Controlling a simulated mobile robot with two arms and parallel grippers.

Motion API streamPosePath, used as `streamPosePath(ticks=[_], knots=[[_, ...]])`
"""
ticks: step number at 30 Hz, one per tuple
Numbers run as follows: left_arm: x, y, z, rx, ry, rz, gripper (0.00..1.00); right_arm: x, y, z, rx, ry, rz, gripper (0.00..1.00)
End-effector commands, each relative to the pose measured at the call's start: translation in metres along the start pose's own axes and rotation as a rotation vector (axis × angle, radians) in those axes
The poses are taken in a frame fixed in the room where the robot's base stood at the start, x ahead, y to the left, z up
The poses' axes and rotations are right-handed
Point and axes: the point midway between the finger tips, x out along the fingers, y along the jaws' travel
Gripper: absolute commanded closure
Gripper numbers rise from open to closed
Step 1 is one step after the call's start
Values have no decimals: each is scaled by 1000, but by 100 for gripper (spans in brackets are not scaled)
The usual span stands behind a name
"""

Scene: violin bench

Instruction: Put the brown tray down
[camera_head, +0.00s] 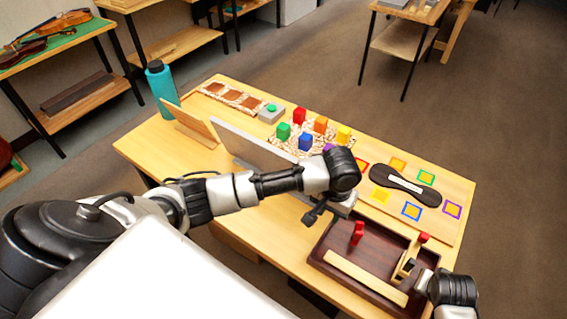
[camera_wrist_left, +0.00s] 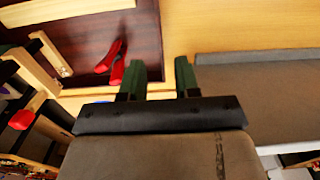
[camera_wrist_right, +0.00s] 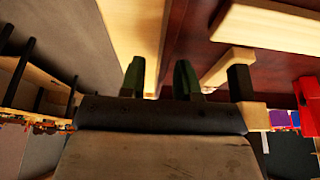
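The brown tray (camera_head: 319,254) is dark wood and looks flat on the table at its near right part. It holds a light wood strip (camera_head: 365,279), a red piece (camera_head: 357,233) and a wooden clamp with a red end (camera_head: 405,265). My left gripper (camera_head: 316,213) is at the tray's left end. In the left wrist view its fingers (camera_wrist_left: 159,78) stand apart on either side of the tray's edge, with a gap between them. My right gripper (camera_head: 419,283) is at the right end. Its fingers (camera_wrist_right: 158,78) are also apart, around the tray's edge line.
The table (camera_head: 150,145) also bears a teal bottle (camera_head: 161,88), a grey upright panel (camera_head: 245,143), colored blocks (camera_head: 304,133) and a black oval piece (camera_head: 404,186) among colored square outlines. These lie behind the tray. The table's front edge is close to it.

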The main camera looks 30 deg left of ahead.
Motion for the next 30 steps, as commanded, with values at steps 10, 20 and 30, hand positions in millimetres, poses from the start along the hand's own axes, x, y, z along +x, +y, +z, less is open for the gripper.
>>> streamPosePath(ticks=[10,20,30], knots=[[-18,0,0,0,-1,-2,68,-16,0,-1,0,2,-1,68],[-18,0,0,0,0,-1,68,-85,0,0,-1,3,-2,68],[-18,0,0,0,0,-1,68,-119,0,0,0,1,-1,68]])
